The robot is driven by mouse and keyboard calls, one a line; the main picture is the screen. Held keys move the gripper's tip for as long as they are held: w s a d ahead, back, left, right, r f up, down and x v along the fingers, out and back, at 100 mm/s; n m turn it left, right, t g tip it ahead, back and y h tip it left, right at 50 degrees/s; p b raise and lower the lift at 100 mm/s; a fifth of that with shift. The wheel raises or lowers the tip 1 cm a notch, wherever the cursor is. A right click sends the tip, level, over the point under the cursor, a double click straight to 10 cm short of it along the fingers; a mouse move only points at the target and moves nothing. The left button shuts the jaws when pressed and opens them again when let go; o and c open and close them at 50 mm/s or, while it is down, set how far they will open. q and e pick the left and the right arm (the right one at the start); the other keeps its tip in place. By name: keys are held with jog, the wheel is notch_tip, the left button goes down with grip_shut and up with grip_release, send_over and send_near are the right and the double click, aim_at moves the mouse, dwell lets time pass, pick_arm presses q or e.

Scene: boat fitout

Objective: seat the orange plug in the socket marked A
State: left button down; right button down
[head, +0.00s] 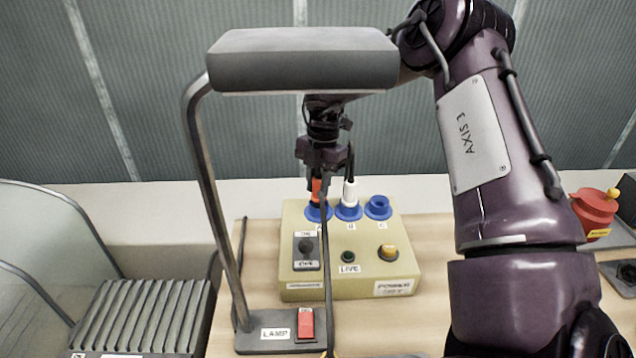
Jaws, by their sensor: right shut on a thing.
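The orange plug (316,190) is upright, with its lower end at the blue ring of socket A (312,214), the leftmost of the three on the beige power box (350,285). I cannot tell how deep it sits. My right gripper (317,170) points down and is shut on the orange plug from above. A dark cable runs down in front of the plug and partly covers the A mark. A white plug (349,190) stands in socket B, just right of it. Socket C (378,206) is empty. My left gripper is not in view.
A desk lamp (303,62) stands in front, its head covering part of my right arm; its base has a red switch (305,323). A ribbed grey unit (140,315) is at left. A red object with a yellow knob (594,208) is at right.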

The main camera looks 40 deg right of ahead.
jog(key=shift+f+b, duration=0.55)
jog(key=shift+f, duration=0.15)
jog(key=c, duration=1.1)
grip_release()
jog(key=r, duration=0.5)
jog(key=d+r+p, duration=0.1)
jog(key=r, duration=0.1)
jog(key=shift+w+r, duration=0.15)
jog(key=shift+r, duration=0.25)
jog(key=shift+d, duration=0.1)
